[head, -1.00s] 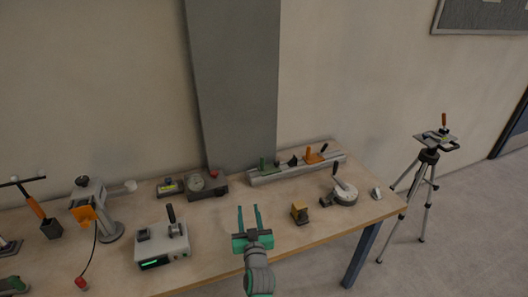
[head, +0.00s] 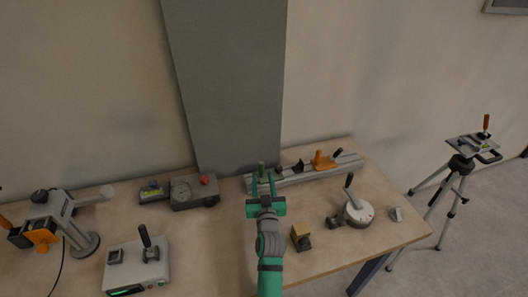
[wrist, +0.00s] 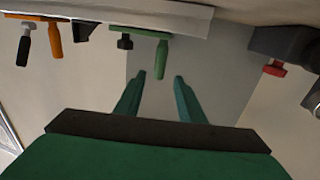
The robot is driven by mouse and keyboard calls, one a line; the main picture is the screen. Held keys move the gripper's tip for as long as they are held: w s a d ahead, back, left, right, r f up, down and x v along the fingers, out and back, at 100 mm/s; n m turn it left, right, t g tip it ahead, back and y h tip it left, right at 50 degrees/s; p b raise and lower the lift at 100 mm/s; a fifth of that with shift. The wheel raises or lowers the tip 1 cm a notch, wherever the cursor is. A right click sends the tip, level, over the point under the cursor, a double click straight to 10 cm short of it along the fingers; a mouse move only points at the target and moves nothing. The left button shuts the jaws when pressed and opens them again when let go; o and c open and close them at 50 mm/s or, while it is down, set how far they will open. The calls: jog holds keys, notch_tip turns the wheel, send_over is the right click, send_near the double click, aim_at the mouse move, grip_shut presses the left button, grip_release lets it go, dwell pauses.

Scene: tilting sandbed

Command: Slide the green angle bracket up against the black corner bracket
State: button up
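The green angle bracket (head: 261,170) stands at the left end of a grey slotted rail at the back of the bench. In the wrist view, which appears upside down, its green upright (wrist: 161,58) lies in line with the gap between my fingertips. The black corner bracket (head: 298,166) sits farther right on the rail; it also shows in the wrist view (wrist: 82,31). A gap separates the two brackets. My gripper (head: 263,179) is open, its fingers just in front of the green bracket. I cannot tell whether they touch it.
The rail (head: 290,179) also carries an orange clamp (head: 323,160) with a black handle. Left of it is a dark gauge box (head: 194,191) with a red knob. A yellow-topped block (head: 301,236) and a round white-topped device (head: 358,212) stand nearer, to the right of my arm.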

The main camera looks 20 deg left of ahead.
jog(key=x, duration=1.1)
jog(key=shift+w, duration=0.1)
jog(key=shift+w, duration=0.1)
jog(key=c, duration=0.6)
jog(key=shift+d, duration=0.25)
grip_shut()
